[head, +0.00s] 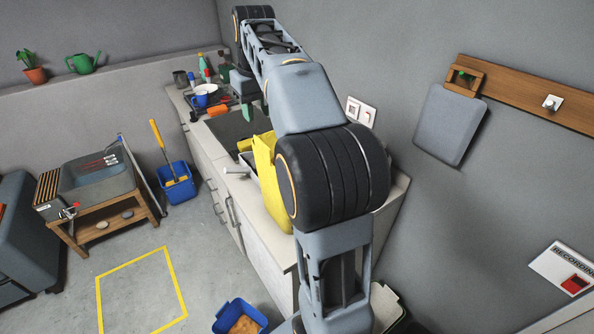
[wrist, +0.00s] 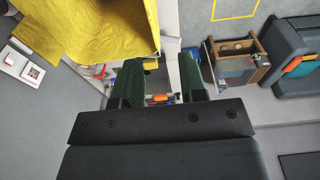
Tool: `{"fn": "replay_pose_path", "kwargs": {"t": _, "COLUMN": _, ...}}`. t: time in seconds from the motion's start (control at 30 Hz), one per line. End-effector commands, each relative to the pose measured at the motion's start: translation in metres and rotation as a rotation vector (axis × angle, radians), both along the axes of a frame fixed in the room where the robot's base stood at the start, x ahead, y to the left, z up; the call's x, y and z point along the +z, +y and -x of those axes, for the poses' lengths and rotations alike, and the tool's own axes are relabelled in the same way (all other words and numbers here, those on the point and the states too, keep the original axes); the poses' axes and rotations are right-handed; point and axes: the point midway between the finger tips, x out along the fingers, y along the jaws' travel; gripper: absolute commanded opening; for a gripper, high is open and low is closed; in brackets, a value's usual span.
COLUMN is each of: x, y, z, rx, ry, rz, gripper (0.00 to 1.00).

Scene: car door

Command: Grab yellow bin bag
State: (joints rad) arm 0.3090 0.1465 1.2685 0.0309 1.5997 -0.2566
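The yellow bin bag (head: 264,172) stands on the counter by the sink, partly hidden behind my arm's large joint. In the wrist view the yellow bag (wrist: 88,32) fills the upper left, its lower edge close to the left finger. My gripper (wrist: 158,66) is open there, its two dark green fingers spread wide with no bag between them. In the head view my gripper (head: 246,110) hangs over the counter, farther back than the bag, with its green fingers only partly visible.
The counter (head: 250,206) holds a blue mug (head: 200,97), bottles and small items near my gripper. The wall with a socket (head: 361,112) is close on the right. A blue bucket with a mop (head: 178,184) stands on the floor. The yellow-outlined floor square (head: 140,292) is clear.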

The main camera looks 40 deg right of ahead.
Motion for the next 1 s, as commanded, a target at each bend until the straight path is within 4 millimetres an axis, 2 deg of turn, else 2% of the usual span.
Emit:
{"fn": "replay_pose_path", "kwargs": {"t": 0.03, "x": 0.009, "y": -0.006, "z": -0.003, "rx": -0.004, "ry": 0.006, "rz": -0.002, "gripper": 0.38}}
{"fn": "replay_pose_path", "kwargs": {"t": 0.13, "x": 0.008, "y": -0.012, "z": -0.006, "rx": -0.006, "ry": 0.012, "rz": -0.003, "gripper": 0.38}}
{"fn": "replay_pose_path", "kwargs": {"t": 0.5, "x": -0.051, "y": -0.015, "z": -0.013, "rx": -0.008, "ry": 0.013, "rz": -0.005, "gripper": 0.38}}
{"fn": "replay_pose_path", "kwargs": {"t": 0.87, "x": -0.075, "y": -0.015, "z": -0.016, "rx": -0.008, "ry": 0.012, "rz": -0.004, "gripper": 0.38}}
{"fn": "replay_pose_path", "kwargs": {"t": 1.0, "x": -0.093, "y": -0.014, "z": -0.016, "rx": -0.008, "ry": 0.014, "rz": -0.005, "gripper": 0.38}}
